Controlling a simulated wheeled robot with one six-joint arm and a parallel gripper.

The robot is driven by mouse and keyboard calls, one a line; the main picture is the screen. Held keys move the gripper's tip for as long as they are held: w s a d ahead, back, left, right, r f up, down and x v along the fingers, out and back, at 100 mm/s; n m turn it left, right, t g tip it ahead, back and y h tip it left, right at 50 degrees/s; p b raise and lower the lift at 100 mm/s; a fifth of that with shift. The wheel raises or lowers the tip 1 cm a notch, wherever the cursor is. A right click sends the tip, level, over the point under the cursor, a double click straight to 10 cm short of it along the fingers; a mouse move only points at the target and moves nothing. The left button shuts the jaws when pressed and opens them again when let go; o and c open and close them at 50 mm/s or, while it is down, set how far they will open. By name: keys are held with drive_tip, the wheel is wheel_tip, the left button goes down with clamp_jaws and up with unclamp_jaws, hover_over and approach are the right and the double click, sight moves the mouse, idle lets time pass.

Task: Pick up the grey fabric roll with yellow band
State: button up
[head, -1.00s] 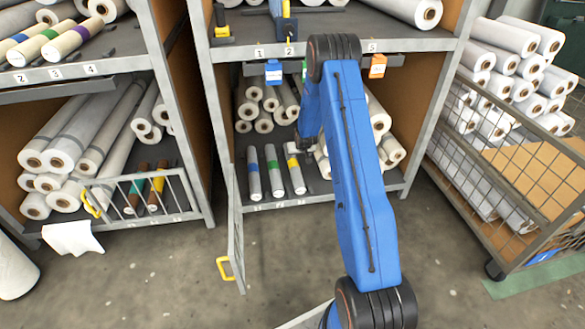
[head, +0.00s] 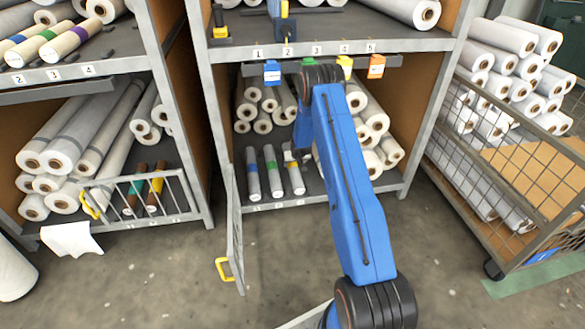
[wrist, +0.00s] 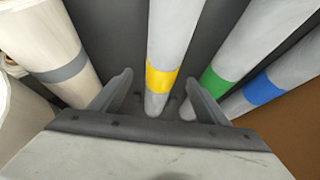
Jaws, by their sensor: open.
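The grey fabric roll with yellow band (wrist: 171,45) runs lengthwise through the middle of the wrist view. My gripper (wrist: 158,88) is open, with one finger on each side of the roll near the yellow band. The roll shows between the fingers, and I cannot tell whether either touches it. The right finger is close to the neighbouring green-banded roll (wrist: 222,70).
A blue-banded roll (head: 253,175) lies left of the green-banded one. In the wrist view a pale roll with a grey band (wrist: 62,72) is at the left. White rolls (head: 372,122) are stacked behind. The open mesh gate (head: 235,235) stands at the shelf's left front.

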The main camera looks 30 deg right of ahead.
sight(293, 164)
drive_tip(key=shift+x, duration=2.5)
drive_tip(key=shift+w+a+r, duration=0.1)
drive_tip(key=shift+w+r, duration=0.05)
drive_tip(key=shift+w, duration=0.05)
drive_tip(key=c, duration=1.5)
drive_tip(key=shift+o, duration=0.2)
drive_tip(key=shift+r, duration=0.1)
drive_tip(key=shift+r, duration=4.8)
